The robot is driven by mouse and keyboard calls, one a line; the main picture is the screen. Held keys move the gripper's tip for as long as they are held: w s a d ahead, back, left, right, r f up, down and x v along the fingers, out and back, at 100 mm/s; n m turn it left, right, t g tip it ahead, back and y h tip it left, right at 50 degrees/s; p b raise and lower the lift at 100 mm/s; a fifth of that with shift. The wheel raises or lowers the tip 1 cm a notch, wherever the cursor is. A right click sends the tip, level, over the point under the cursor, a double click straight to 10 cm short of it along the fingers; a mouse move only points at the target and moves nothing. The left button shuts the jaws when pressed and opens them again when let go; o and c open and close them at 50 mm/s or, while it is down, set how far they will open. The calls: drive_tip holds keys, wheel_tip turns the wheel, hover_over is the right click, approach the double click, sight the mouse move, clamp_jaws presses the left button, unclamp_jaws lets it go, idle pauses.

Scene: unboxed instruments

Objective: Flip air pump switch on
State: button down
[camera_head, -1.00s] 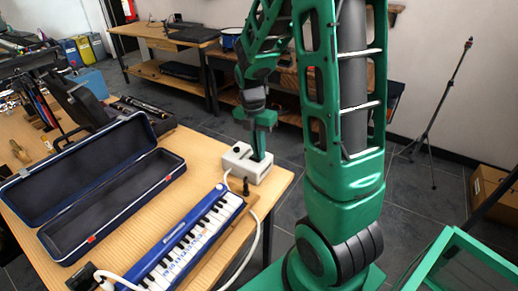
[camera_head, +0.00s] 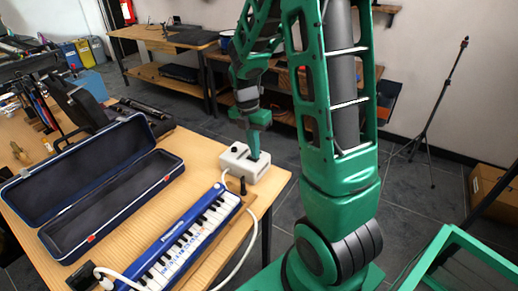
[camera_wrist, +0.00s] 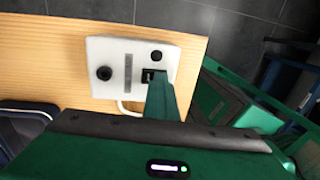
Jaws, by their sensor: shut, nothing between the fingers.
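The air pump is a small white box (camera_head: 238,162) near the right edge of the wooden table. In the wrist view the air pump (camera_wrist: 103,54) shows its face with a black switch (camera_wrist: 151,74) on the right, a round black knob on the left, a grey strip between them and a black round part above the switch. My gripper (camera_head: 256,158) is shut and points down at the box. In the wrist view its green fingertips (camera_wrist: 160,80) are at the switch and partly cover it. I cannot tell whether they touch it or which way the switch is set.
A blue keyboard instrument (camera_head: 182,246) lies in front of the pump, with a white hose (camera_head: 247,250) curving past its right side. An open dark blue case (camera_head: 103,208) lies to the left. A small black upright part (camera_head: 243,186) stands between pump and keyboard.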

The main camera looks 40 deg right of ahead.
drive_tip(key=shift+s+a+f, duration=0.1)
drive_tip(key=shift+a+f, duration=0.1)
drive_tip(key=shift+f, duration=0.25)
drive_tip(key=shift+r, duration=0.35)
drive_tip(key=shift+w+r, duration=0.7)
drive_tip(key=shift+w, duration=0.35)
wheel_tip(320, 180, up, 13)
drive_tip(key=s, duration=0.1)
drive_tip(key=shift+f, duration=0.15)
drive_tip(key=shift+s, duration=0.1)
